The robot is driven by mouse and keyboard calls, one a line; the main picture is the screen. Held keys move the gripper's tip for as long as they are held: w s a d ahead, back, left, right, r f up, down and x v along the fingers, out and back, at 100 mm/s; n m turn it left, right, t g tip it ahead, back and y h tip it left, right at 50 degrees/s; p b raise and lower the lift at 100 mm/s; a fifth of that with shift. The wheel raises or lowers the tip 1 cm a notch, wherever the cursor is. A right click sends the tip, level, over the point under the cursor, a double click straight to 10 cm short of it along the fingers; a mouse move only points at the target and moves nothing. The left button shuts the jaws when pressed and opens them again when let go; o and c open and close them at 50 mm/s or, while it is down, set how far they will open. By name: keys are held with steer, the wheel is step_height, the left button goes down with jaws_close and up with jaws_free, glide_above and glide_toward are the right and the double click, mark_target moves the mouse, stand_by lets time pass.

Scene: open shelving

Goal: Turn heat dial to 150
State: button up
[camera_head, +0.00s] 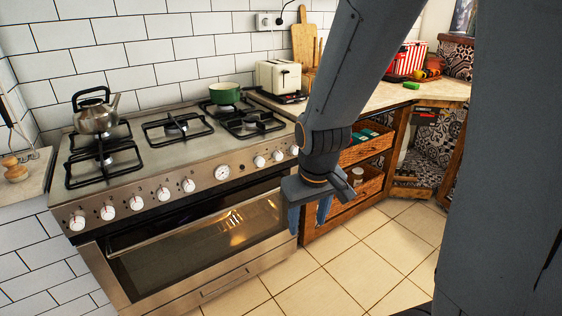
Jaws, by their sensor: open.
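The steel stove (150,175) stands at the left with a sloped front panel. A row of several white knobs runs along that panel, such as one at the far left (77,223), one near the middle (188,185) and one at the right (259,161). A round white-faced dial or gauge (222,173) sits between the knobs. I cannot read its markings or tell which knob is the heat dial. My gripper (309,213) points down, open, in front of the stove's right end and touches no knob that I can see. My arm may hide part of the panel's right end.
The oven door with its long handle (190,225) is below the panel. A kettle (95,112) and a green pot (224,93) stand on the hob. A toaster (278,76) and wooden drawers (362,185) are behind my arm. The tiled floor (350,270) is clear.

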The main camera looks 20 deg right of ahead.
steer(key=w+d+f+n+t+b, duration=0.2)
steer(key=w+d+f+t, duration=0.1)
steer(key=w, duration=0.8)
steer(key=w+d+f+n+t+b, duration=0.1)
steer(key=w+d+f+n+t, duration=0.15)
steer(key=w, duration=0.85)
steer(key=n+t+y+b, duration=0.4)
steer(key=n+t, duration=0.4)
steer(key=t, duration=0.2)
glide_toward(280, 157)
steer(key=shift+m, duration=0.25)
steer(key=shift+x, duration=4.3)
steer(key=shift+f, duration=0.1)
steer(key=c, duration=1.1)
steer(key=shift+o, duration=0.2)
